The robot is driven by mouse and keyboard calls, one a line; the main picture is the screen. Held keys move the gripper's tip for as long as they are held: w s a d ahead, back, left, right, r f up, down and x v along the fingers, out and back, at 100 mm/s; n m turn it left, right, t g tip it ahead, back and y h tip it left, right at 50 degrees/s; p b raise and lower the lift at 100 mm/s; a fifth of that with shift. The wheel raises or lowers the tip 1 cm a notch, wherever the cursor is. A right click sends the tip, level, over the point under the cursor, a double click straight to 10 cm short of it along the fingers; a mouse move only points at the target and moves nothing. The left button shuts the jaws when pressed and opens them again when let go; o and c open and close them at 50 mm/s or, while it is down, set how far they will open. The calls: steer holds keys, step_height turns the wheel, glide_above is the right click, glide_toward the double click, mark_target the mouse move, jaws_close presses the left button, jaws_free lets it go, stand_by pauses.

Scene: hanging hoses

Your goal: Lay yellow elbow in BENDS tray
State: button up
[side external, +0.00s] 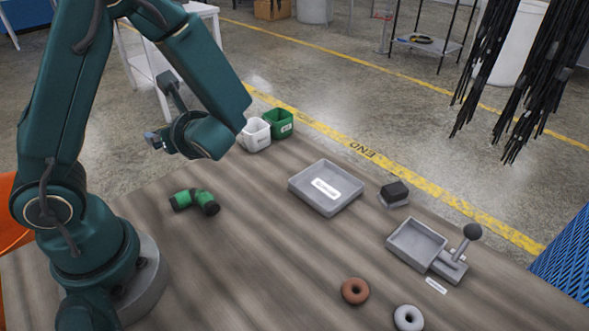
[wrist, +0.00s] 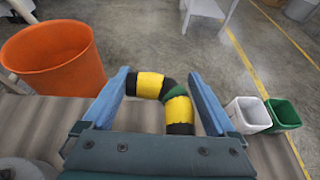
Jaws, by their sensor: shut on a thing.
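The yellow elbow (wrist: 149,86), with black ends and a green bend, is between the blue fingers of my gripper (wrist: 160,80) in the wrist view. My gripper is shut on it. In the side view my gripper (side external: 156,138) is raised above the table's far left part, and I cannot make out the elbow there. A grey, shallow, empty-looking tray (side external: 347,203) with a white label lies mid-table, well right of my gripper. A second grey tray (side external: 405,262) is farther right. The labels are too small to read, so I cannot tell which is BENDS.
A green elbow (side external: 194,201) lies on the table below my gripper. White (side external: 256,134) and green (side external: 280,123) bins stand at the far edge. A dark block (side external: 395,192), a knobbed lever (side external: 472,232), a brown ring (side external: 355,291) and a grey ring (side external: 408,318) are right. Black hoses (side external: 540,70) hang upper right.

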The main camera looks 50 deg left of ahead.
steer(key=w+d+m+t+h, duration=0.35)
steer(key=w+m+t, duration=0.45)
steer(key=w, duration=0.6)
steer(key=w+d+f+m+t+h, duration=0.15)
steer(key=w+d+m+h, duration=0.3)
steer(key=d, duration=0.45)
steer(key=w+d+f+m+t+h, duration=0.1)
steer(key=w+d+m+t+h, duration=0.2)
steer(key=d+m+h, duration=0.45)
steer(key=shift+s+d+f+n+y, duration=0.1)
steer(key=shift+d+f+n+y, duration=0.2)
steer(key=shift+f, duration=0.6)
steer(key=shift+d+f+n+y, duration=0.15)
steer(key=shift+f+n+y, duration=0.3)
steer(key=shift+f, duration=0.4)
steer(key=shift+s+d+f+n+y, duration=0.15)
steer(key=shift+f+n, duration=0.3)
steer(key=shift+f, duration=0.45)
steer(key=shift+w, duration=0.1)
steer(key=o, duration=1)
